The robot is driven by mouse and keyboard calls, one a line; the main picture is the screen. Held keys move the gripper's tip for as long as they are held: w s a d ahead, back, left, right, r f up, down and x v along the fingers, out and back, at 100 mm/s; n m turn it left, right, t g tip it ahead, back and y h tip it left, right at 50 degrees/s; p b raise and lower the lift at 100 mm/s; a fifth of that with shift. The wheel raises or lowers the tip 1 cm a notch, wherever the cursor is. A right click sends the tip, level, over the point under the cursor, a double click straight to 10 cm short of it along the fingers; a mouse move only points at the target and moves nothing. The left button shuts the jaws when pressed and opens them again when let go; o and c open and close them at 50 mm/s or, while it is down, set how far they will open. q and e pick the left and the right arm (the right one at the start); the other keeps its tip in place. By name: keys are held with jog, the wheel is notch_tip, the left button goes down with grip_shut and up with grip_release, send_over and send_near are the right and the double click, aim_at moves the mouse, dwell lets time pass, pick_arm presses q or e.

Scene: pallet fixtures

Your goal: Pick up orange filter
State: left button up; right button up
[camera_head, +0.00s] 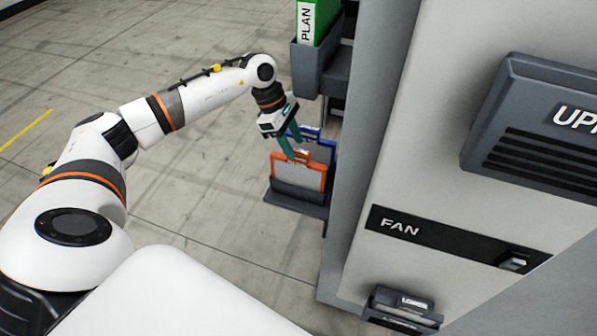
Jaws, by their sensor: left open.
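The orange filter (298,172) is a flat panel with an orange frame, a pale face and a small handle on its top edge. It stands upright in a dark holder (296,194) on the side of the cabinet. A blue-framed filter (322,148) stands just behind it. My left gripper (292,146) is open and points down at the orange filter's top edge, its teal fingers close to the handle. I cannot tell whether the fingers touch it. My right gripper is not in view.
A grey cabinet (400,150) fills the right side, with a FAN panel (450,238) and a dark vented UPPER unit (545,130). A dark bin with a green PLAN binder (326,20) hangs above the filters. Open floor (210,200) lies to the left.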

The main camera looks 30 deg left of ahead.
aim_at(301, 159)
pick_arm(q)
jog(key=shift+w+d+f, duration=0.1)
jog(key=shift+f, duration=0.2)
jog(key=shift+d+f+p, duration=0.15)
jog(key=shift+f+p, duration=0.15)
jog(key=shift+p, duration=0.05)
jog(key=p+x, duration=0.2)
jog(key=x, duration=0.1)
jog(key=shift+d+f, duration=0.35)
jog(key=shift+f, duration=0.45)
grip_shut()
